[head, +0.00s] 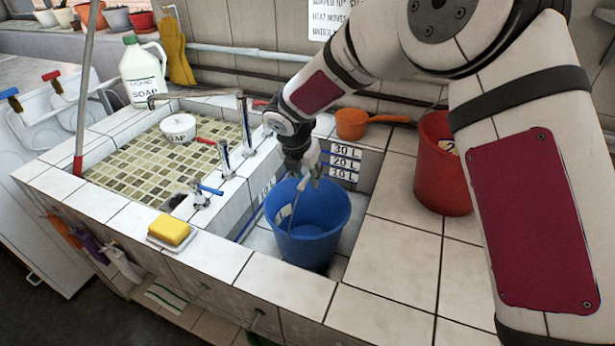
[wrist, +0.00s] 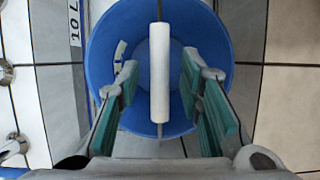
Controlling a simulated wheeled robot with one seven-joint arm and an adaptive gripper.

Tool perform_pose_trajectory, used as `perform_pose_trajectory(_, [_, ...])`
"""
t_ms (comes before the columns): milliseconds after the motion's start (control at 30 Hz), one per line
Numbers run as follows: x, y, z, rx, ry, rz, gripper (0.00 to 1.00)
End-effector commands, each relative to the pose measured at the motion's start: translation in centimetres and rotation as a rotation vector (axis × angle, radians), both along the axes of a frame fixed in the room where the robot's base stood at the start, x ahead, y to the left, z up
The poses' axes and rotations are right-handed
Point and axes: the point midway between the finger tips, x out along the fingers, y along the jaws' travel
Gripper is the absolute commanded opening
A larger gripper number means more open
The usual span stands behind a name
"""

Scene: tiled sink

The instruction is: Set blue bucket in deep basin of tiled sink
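The blue bucket (head: 307,225) is upright inside the deep basin (head: 361,170) of the tiled sink, below the 30 L, 20 L and 10 L marks on its back wall. It looks to stand on the basin floor, though contact is hard to make out. My gripper (head: 312,178) is above the bucket's back rim, pointing down. In the wrist view, the bucket (wrist: 215,40) fills the middle, and its white handle grip (wrist: 160,75) lies between the fingers of my gripper (wrist: 160,82). The fingers are apart, with gaps on both sides of the handle.
Left of the basin is a shallow mosaic basin (head: 130,158) with a white tub (head: 178,127). Taps (head: 223,157) stand between the basins. A yellow sponge (head: 170,230) lies on the front ledge. An orange scoop (head: 352,123) and a red bucket (head: 437,175) stand at right.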

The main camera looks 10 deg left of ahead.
Motion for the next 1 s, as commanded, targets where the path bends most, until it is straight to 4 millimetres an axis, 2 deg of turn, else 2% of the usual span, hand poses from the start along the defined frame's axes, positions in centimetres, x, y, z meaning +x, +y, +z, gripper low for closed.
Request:
perform_pose_trajectory(300, [-2.4,0.5,6.2,0.001,-0.003,-0.001,0.34])
perform_pose_trajectory(500, [-3.5,0.7,8.8,0.001,-0.001,0.0,0.34])
perform_pose_trajectory(633, [-3.9,0.7,9.5,-0.001,-0.001,0.0,0.34])
perform_pose_trajectory(900, [-3.9,0.7,9.7,0.0,0.0,-0.002,0.34])
perform_pose_trajectory(1000, [-4.1,-0.2,10.5,0.009,-0.007,-0.046,0.34])
